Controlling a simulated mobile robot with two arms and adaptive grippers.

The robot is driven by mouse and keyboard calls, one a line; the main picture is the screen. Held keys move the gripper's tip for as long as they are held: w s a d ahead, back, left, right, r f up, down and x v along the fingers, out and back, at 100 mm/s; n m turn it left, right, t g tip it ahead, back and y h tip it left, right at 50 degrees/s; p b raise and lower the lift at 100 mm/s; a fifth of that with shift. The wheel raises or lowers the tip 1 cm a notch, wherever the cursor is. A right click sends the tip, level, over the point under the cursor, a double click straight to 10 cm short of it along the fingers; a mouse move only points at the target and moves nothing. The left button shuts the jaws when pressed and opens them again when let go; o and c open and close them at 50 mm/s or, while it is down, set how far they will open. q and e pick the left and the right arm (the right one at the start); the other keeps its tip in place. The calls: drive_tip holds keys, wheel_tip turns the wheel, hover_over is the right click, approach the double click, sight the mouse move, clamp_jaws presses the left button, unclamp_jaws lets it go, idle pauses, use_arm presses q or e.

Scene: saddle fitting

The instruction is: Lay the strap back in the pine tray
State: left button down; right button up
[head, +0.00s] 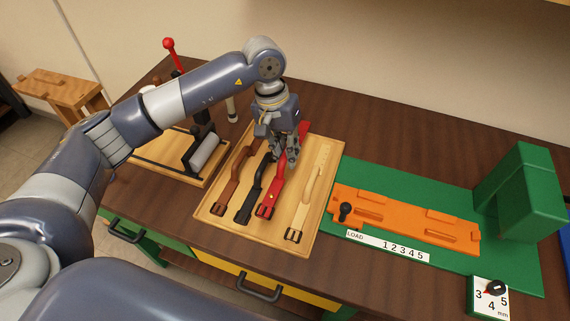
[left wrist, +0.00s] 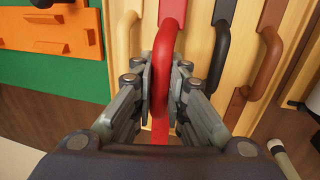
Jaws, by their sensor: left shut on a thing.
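The pine tray (head: 275,228) lies on the dark bench. It holds straps side by side: a brown strap (head: 228,182), a black strap (head: 252,194), a red strap (head: 272,188) and a cream strap (head: 304,205). My left gripper (head: 283,158) is over the tray, shut on the red strap. In the left wrist view the raised loop of the red strap (left wrist: 162,62) sits between the fingertips (left wrist: 163,80). The red strap lines up with its neighbours; whether it rests fully on the tray is hard to tell. My right gripper is out of view.
Right of the tray is a green base (head: 465,265) with an orange fixture (head: 405,216) and a green block (head: 525,190). A numbered dial card (head: 490,300) is at the front right. A board with a roller (head: 205,150) stands left. The back right bench is clear.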

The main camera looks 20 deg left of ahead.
use_arm(q)
wheel_tip(320, 180, down, 2)
drive_tip(key=shift+s+f+p, duration=0.1)
drive_tip(key=shift+f+p, duration=0.15)
drive_tip(key=shift+p, duration=0.05)
drive_tip(key=shift+f, duration=0.3)
wheel_tip(320, 180, down, 3)
drive_tip(key=shift+f+p, duration=0.1)
drive_tip(key=shift+p, duration=0.5)
drive_tip(key=shift+f, duration=0.3)
drive_tip(key=shift+f+b, duration=0.15)
drive_tip(key=shift+b, duration=0.15)
drive_tip(key=c, duration=1.6)
unclamp_jaws()
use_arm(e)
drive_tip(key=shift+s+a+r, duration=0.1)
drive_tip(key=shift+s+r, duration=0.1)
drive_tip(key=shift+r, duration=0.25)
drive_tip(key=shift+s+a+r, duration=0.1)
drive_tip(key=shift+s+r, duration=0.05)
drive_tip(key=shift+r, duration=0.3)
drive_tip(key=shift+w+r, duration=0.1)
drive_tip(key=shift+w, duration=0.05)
